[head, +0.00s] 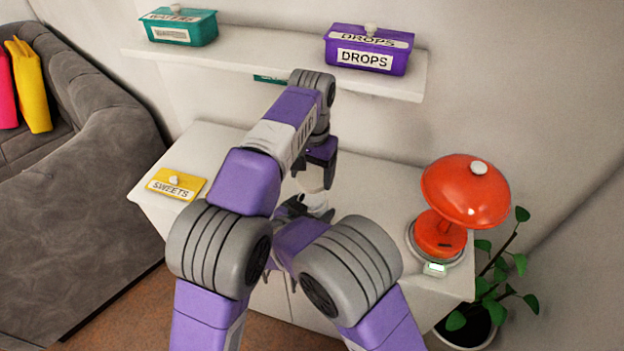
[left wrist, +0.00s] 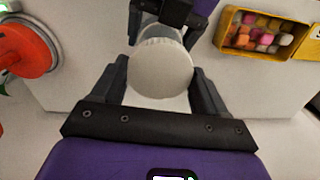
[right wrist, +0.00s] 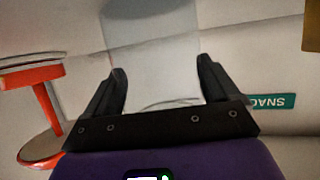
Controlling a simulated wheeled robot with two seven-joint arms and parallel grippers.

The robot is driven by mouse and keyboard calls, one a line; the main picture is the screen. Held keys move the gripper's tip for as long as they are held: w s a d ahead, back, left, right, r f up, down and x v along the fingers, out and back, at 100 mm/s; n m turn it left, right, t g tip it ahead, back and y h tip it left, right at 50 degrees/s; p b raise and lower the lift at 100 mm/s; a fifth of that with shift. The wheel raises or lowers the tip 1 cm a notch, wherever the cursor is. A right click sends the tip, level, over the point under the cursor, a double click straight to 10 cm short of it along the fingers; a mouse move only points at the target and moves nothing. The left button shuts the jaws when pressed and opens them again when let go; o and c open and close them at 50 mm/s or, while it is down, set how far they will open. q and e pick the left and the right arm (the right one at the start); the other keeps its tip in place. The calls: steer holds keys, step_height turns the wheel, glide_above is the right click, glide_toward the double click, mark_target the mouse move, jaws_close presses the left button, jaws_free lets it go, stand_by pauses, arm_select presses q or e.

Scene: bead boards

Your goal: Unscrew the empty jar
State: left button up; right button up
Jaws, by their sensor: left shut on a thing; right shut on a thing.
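The jar (head: 313,201) stands over the cabinet top, mostly hidden behind my arms in the head view. Its white round lid (left wrist: 163,70) shows from above in the left wrist view. My left gripper (head: 317,178) comes from above and is shut on the lid, a finger on each side. My right gripper (head: 301,207) is lower and shut on the clear jar body (right wrist: 158,75), which shows between its fingers in the right wrist view. The jar looks see-through with nothing visible inside it.
A yellow SWEETS box (head: 175,185) lies left on the cabinet; the left wrist view shows colourful sweets (left wrist: 262,32) in it. A red dish on a scale (head: 466,190) stands right. A shelf (head: 270,55) above holds a teal box (head: 178,27) and a purple DROPS box (head: 368,50).

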steer(key=o, duration=1.8)
steer(key=shift+r, duration=0.15)
